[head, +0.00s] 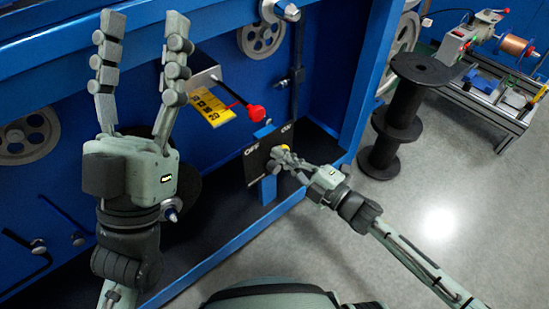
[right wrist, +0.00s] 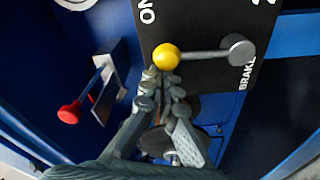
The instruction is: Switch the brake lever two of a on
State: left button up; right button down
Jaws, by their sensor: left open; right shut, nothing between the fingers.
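The brake lever has a yellow knob (right wrist: 166,57) on a grey rod that runs to a round pivot (right wrist: 240,50). It is mounted on a black plate (right wrist: 200,75) marked ON, BRAKE and 2. In the head view, the plate (head: 254,168) carries OFF at left and ON at right, and the yellow knob (head: 285,147) shows below ON. The rod is mostly hidden there by my right gripper (head: 277,160). The right gripper (right wrist: 165,78) is shut and empty, its fingertips right beside the knob; contact is unclear. My left gripper (head: 143,28) is open, empty and raised, away from the lever.
A red-knobbed lever (head: 255,112) sticks out beside a yellow scale (head: 210,105) left of the plate. Blue frame beams (head: 355,90) surround the panel. Black spools (head: 392,135) stand on the floor at right, with a machine bench (head: 488,95) beyond. Open floor lies at lower right.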

jog(key=d+m, duration=0.1)
jog(key=w+d+m, duration=0.1)
jog(key=m, duration=0.1)
jog(key=shift+w, duration=0.25)
pick_arm(q)
jog(key=shift+w+d+f+g, duration=0.3)
jog(key=shift+w+f+g, duration=0.2)
jog(key=shift+g, duration=0.1)
pick_arm(e)
jog(key=shift+w+d+f+m+t, duration=0.1)
jog(key=shift+w+d+m+t, duration=0.15)
jog(key=shift+m, duration=0.2)
jog(key=shift+w+d+f+m+t, duration=0.15)
jog(key=shift+d+m, duration=0.15)
jog(key=shift+m, duration=0.15)
jog(key=shift+d, duration=0.1)
pick_arm(q)
jog(key=shift+r+p, duration=0.1)
jog(key=shift+p, duration=0.2)
pick_arm(e)
jog(key=shift+r, duration=0.1)
